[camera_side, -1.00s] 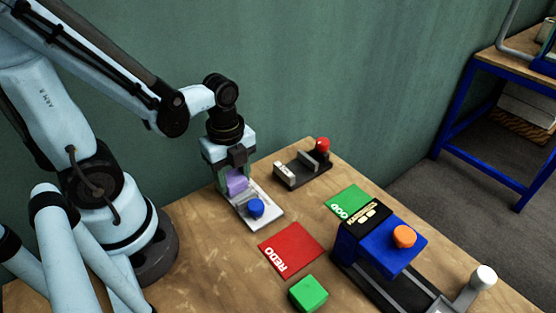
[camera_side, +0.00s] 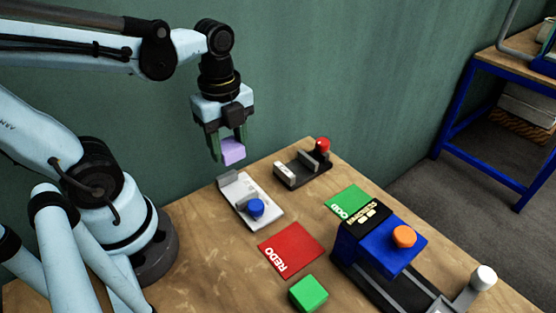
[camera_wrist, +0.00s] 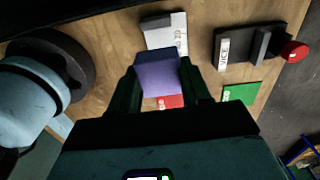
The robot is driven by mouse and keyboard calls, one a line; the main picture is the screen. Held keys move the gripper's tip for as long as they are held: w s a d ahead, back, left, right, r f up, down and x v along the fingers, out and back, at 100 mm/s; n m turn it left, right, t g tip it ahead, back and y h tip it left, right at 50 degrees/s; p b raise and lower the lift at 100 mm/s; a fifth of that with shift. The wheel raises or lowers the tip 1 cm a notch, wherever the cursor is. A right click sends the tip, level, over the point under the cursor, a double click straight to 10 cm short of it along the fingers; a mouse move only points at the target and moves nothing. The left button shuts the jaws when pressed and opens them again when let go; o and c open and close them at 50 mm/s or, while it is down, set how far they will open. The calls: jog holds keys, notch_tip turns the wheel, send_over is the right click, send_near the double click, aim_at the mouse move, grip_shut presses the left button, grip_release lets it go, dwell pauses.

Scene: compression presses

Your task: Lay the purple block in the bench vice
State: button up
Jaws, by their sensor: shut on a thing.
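My gripper (camera_side: 229,150) is shut on the purple block (camera_side: 233,152) and holds it in the air, above and behind the white press. In the wrist view the purple block (camera_wrist: 158,74) sits between the two dark fingers. The bench vice (camera_side: 296,177) is the dark-based device with a pale jaw, a grey jaw and a red knob, to the right of my gripper. In the wrist view the vice (camera_wrist: 258,46) is at the upper right, with lettering that seems to read VICE on its pale jaw. Its gap looks empty.
The white press (camera_side: 239,190) with a blue knob stands below my gripper. A red REDO mat (camera_side: 291,250), a green mat (camera_side: 347,201), a green block (camera_side: 309,293) and a blue press (camera_side: 384,247) with an orange knob occupy the bench's front and right.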

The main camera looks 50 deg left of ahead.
jog(key=shift+w+r+n, duration=0.15)
jog(key=shift+w+n, duration=0.1)
jog(key=shift+n, duration=0.05)
jog(key=w+d+n, duration=0.1)
jog(key=w+n, duration=0.5)
jog(key=n, duration=1.1)
send_over(296, 171)
jog(key=shift+f, duration=1.1)
jog(key=shift+f, duration=0.1)
jog(key=shift+f, duration=2.8)
jog(key=shift+f, duration=0.75)
jog(key=o, duration=1.2)
jog(key=shift+c, duration=0.2)
